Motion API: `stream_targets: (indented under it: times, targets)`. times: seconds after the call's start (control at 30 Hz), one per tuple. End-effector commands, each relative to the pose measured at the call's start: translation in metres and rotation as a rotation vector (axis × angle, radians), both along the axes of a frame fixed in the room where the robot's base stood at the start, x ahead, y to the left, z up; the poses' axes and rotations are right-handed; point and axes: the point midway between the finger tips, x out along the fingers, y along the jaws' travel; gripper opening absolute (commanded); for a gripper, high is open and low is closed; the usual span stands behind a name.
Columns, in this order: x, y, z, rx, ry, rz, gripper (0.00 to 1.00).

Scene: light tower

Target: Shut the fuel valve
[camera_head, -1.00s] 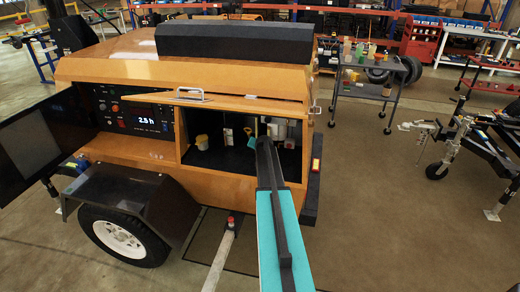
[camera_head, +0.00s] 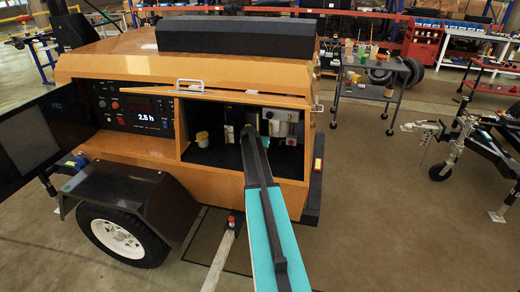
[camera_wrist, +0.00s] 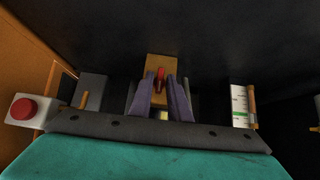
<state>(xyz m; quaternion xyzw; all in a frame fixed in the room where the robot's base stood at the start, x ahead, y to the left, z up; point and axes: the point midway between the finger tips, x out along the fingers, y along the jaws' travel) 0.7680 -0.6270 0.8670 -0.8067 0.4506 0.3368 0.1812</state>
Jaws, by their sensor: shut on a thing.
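A red valve handle (camera_wrist: 160,76) stands upright in front of a tan block (camera_wrist: 154,66) in the wrist view. I take it to be the fuel valve. My gripper (camera_wrist: 163,88) has its two purple fingers on either side of the red handle, shut on it. In the head view, my arm reaches into the open compartment (camera_head: 207,171) of the orange light tower (camera_head: 120,75). There the arm hides the handle, and the fingers are too small to make out.
A red button (camera_wrist: 22,109) on a white box sits left in the wrist view.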

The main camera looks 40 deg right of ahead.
Motion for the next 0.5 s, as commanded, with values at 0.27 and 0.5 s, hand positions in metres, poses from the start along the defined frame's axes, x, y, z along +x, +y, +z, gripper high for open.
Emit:
stream_targets:
  times: [0.27, 0.5]
  targets:
    - [0.0001, 0.0021, -0.0019, 0.002, 0.006, 0.001, 0.00]
    - [0.0001, 0.0015, -0.0014, 0.002, 0.005, 0.001, 0.27]
